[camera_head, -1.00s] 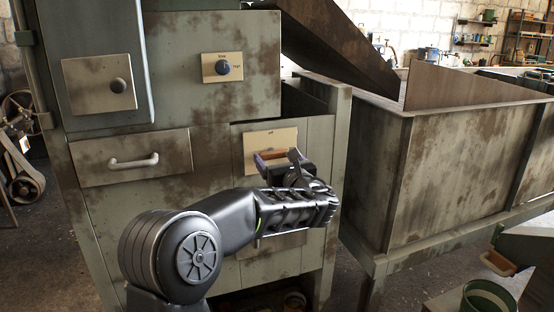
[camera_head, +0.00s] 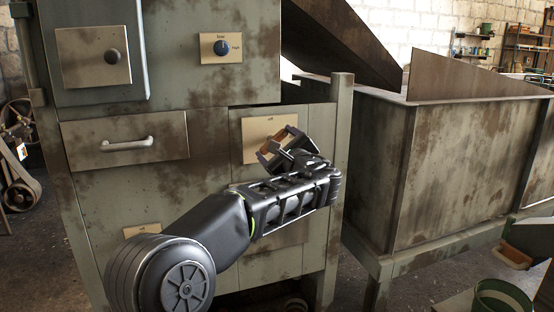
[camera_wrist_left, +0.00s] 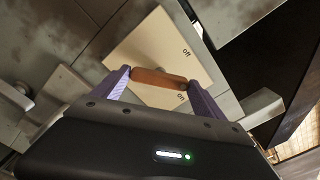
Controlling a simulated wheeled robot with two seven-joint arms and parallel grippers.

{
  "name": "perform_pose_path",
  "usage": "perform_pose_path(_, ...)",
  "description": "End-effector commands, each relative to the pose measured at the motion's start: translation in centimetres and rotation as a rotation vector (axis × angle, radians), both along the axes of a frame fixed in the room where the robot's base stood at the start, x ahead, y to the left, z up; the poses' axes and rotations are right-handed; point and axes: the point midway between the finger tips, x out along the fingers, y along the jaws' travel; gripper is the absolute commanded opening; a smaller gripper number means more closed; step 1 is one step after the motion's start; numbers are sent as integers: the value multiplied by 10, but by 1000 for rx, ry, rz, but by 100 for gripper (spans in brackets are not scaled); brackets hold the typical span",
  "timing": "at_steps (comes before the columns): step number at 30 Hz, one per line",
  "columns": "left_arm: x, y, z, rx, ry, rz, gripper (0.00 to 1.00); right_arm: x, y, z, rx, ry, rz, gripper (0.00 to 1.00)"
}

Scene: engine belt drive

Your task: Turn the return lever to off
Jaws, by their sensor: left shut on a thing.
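The return lever (camera_wrist_left: 158,77) is a short orange-brown bar on a cream plate (camera_head: 256,126) on the front of the grey-green machine. The lever's pivot is hidden. My right gripper is not in view.
A drawer handle (camera_head: 127,144) sticks out at left. A post (camera_head: 340,120) and a large rusty bin (camera_head: 465,170) stand at right.

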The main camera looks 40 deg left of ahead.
Motion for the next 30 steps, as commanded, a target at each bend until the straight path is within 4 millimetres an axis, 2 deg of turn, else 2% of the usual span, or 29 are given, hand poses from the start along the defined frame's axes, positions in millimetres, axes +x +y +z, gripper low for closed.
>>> perform_pose_path(1,0,0,-6,-26,-38,-1,41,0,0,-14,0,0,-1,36)
perform_pose_path(15,0,0,-6,-279,-402,0,41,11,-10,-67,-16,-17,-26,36)
perform_pose_path(21,0,-1,-5,-384,-550,0,41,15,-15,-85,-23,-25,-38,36)
perform_pose_path(30,0,0,-3,-493,-707,1,41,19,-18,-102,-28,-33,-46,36)
